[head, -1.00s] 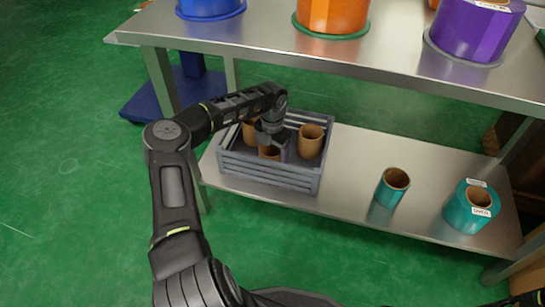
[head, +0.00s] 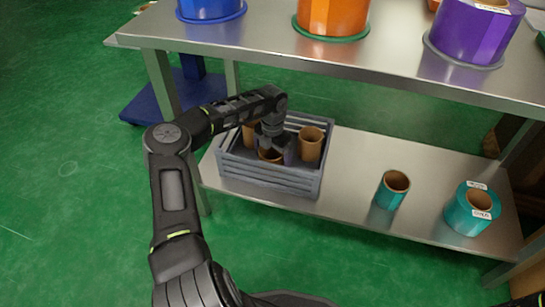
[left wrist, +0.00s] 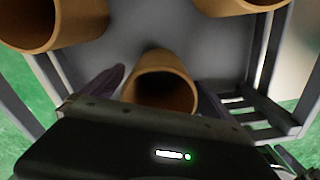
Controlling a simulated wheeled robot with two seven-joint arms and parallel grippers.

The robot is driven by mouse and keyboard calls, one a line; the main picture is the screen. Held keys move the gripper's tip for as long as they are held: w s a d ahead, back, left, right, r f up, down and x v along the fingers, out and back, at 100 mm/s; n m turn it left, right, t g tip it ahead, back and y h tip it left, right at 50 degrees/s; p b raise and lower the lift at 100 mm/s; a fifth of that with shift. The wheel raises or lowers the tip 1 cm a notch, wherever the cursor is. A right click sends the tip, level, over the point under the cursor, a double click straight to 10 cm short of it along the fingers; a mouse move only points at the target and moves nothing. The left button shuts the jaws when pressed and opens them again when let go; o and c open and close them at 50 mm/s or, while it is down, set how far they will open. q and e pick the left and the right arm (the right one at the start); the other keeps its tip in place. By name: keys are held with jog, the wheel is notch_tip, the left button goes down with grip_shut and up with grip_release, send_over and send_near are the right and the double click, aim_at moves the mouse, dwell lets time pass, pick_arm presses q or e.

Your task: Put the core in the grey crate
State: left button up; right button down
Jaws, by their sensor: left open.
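The grey crate (head: 268,178) stands at the left end of the lower shelf. Several brown cardboard cores are inside it: one at its right (head: 311,146), one at its back left (head: 249,134) and one at the front middle (head: 270,157). My left gripper (head: 275,150) is inside the crate, open, pointing down. In the left wrist view, its fingers (left wrist: 158,92) stand on either side of the front core (left wrist: 165,84), with the jaws spread wider than the core. The gripper hides part of this core in the head view. My right gripper is not seen.
Two teal rolls with brown cores, a narrow one (head: 391,190) and a wide labelled one (head: 473,208), stand on the lower shelf (head: 350,165) to the right. The upper tabletop (head: 260,45) overhangs, carrying blue, orange and purple rolls. Shelf between crate and rolls is clear.

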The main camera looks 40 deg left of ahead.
pick_arm(q)
notch_tip(320, 180, up, 12)
jog(key=p, duration=0.8)
jog(key=shift+r+p, duration=0.15)
jog(key=shift+p, duration=0.15)
jog(key=shift+s, duration=0.1)
